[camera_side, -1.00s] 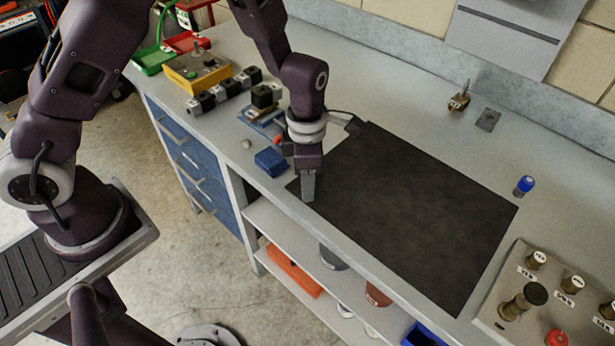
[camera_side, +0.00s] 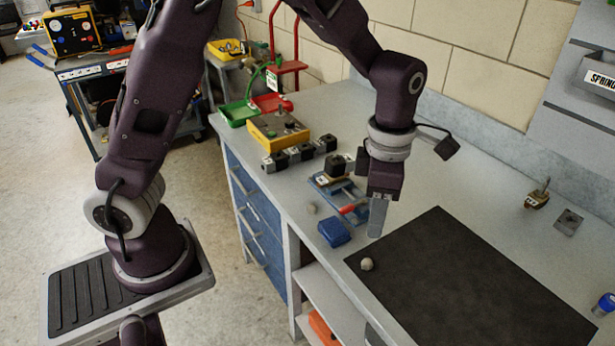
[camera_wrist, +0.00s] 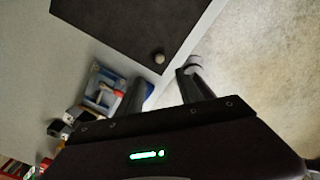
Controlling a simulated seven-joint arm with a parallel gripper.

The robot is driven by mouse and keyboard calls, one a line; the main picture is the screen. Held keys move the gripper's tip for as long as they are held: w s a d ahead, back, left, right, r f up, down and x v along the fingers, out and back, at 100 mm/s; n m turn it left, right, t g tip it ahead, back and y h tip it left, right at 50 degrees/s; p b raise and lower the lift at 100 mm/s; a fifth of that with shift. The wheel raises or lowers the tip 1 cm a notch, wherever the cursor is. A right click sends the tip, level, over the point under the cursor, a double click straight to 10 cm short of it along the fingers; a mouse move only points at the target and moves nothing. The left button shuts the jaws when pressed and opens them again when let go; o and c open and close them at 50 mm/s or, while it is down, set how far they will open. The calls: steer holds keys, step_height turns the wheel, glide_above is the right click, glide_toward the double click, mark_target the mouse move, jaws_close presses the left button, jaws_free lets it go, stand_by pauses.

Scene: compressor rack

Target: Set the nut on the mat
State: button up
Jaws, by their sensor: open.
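The nut (camera_side: 367,264), small, round and pale, lies on the dark mat (camera_side: 475,285) close to its left corner. The nut also shows in the wrist view (camera_wrist: 158,57), near the mat's edge (camera_wrist: 135,25). My gripper (camera_side: 377,234) is above the mat's left corner, fingers pointing down, apart from the nut. In the wrist view my gripper's two fingers (camera_wrist: 162,88) are spread with nothing between them, and the nut is beyond the tips.
A blue box (camera_side: 334,232) and a blue fixture with a red part (camera_side: 340,190) stand left of the mat. A yellow box (camera_side: 278,132) and several black blocks are farther back. A blue-capped bottle (camera_side: 604,304) stands at right.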

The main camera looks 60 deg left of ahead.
steer(key=s+a+r+m+t+h, duration=0.25)
steer(key=s+a+r+m, duration=0.25)
steer(key=s+r+m, duration=0.7)
steer(key=s+a+r+m+t+y, duration=0.2)
steer(key=s+m, duration=0.6)
steer(key=m, duration=0.7)
steer(key=shift+s+a+t, duration=0.15)
steer(key=shift+a+t, duration=0.4)
steer(key=shift+a, duration=0.15)
